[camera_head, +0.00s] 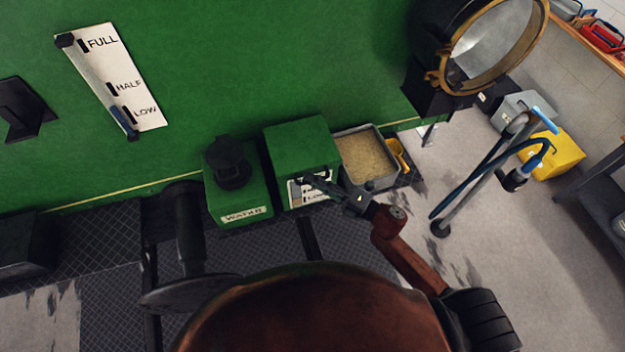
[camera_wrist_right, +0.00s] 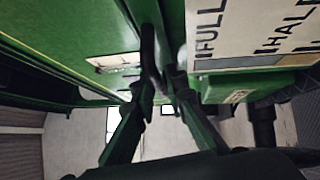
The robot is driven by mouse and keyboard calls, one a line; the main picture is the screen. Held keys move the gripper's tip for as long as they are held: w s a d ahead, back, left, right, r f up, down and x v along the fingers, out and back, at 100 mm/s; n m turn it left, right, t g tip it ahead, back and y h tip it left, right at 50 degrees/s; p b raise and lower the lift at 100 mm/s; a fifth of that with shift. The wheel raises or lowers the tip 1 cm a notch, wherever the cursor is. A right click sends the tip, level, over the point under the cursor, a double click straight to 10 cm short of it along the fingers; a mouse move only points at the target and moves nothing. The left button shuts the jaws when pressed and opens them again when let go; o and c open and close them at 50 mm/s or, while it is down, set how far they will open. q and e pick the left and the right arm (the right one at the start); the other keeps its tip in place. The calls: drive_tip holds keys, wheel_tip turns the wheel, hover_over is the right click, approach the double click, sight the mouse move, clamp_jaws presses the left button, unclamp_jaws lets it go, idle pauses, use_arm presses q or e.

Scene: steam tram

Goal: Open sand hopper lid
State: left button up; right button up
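The sand hopper is probably the green box (camera_head: 303,150) with a white level label, against the green tram side; its lid looks down. My right gripper (camera_head: 322,185) is in front of the box, at the label's height, and covers part of the label. In the right wrist view its two dark fingers (camera_wrist_right: 158,85) converge with a narrow gap. A dark bar, possibly a lid handle (camera_wrist_right: 148,45), runs down to between the fingertips. I cannot tell whether they grip it. The label (camera_wrist_right: 245,35) shows large at the upper right. My left gripper is not in view.
A green WATER box (camera_head: 240,190) with a black cap stands left of the hopper. A grey tray of sand (camera_head: 367,155) stands close on its right. A large brass-rimmed lamp (camera_head: 490,45) overhangs at upper right. A blue-handled stand (camera_head: 480,180) and a yellow box (camera_head: 555,155) are further right.

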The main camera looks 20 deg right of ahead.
clamp_jaws()
idle(0.3)
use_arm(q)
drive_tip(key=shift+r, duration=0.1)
use_arm(e)
drive_tip(key=shift+r, duration=0.1)
